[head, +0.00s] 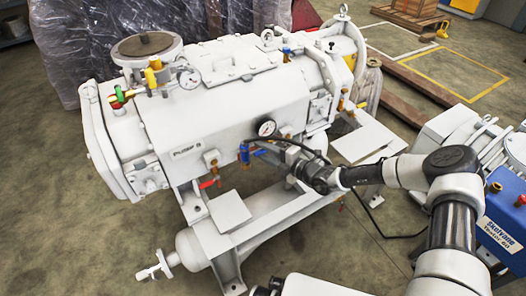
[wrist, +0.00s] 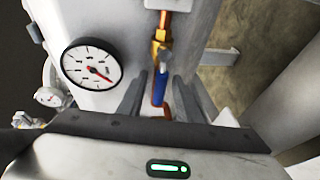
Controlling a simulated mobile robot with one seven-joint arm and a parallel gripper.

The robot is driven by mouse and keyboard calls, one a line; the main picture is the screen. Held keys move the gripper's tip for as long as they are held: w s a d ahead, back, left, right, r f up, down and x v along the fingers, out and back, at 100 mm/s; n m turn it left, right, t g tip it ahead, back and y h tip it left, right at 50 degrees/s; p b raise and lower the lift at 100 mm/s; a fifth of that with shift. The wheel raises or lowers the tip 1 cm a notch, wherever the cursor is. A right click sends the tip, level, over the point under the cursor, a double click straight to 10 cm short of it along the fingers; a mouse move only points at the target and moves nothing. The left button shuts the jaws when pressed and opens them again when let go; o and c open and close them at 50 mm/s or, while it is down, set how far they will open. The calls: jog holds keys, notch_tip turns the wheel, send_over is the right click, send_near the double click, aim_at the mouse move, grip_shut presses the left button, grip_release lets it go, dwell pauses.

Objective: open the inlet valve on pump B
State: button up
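Pump B (head: 188,152) is the large white machine in the head view, with its name printed on the near side. A valve with a blue handle (head: 244,153) is on that side, near a round gauge (head: 266,128). My gripper (head: 262,150) is close to the pump's side by the gauge. In the wrist view, a blue handle (wrist: 159,88) on a brass valve body (wrist: 160,42) lies between the two grey fingers of my gripper (wrist: 158,96). The fingers stand apart, with visible gaps beside the handle. No label marks which valve is the inlet.
A red-handled valve (head: 210,184) sits lower on the pump. A gauge (wrist: 91,63) is close left of the fingers in the wrist view. A second white machine with a blue panel (head: 508,228) stands at right. Open floor (head: 90,230) lies at left.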

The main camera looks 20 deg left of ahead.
jog(key=p+v, duration=0.3)
jog(key=v, duration=1.4)
jog(key=shift+d, duration=0.15)
jog(key=s+d+r+m+h, duration=0.5)
jog(key=s+d+r+m, duration=0.25)
jog(key=r+m, duration=0.35)
jog(key=s+d+r+m+h, duration=0.55)
jog(key=s+r+m, duration=0.35)
jog(key=r, duration=0.4)
jog(key=s+d+r+m+h, duration=0.4)
jog(key=s+d+r+m, duration=0.3)
jog(key=r+m, duration=0.45)
notch_tip(320, 180, up, 21)
jog(key=p, duration=2)
jog(key=shift+s+d+f+n, duration=0.25)
jog(key=shift+d+n, duration=0.1)
jog(key=shift+n, duration=0.1)
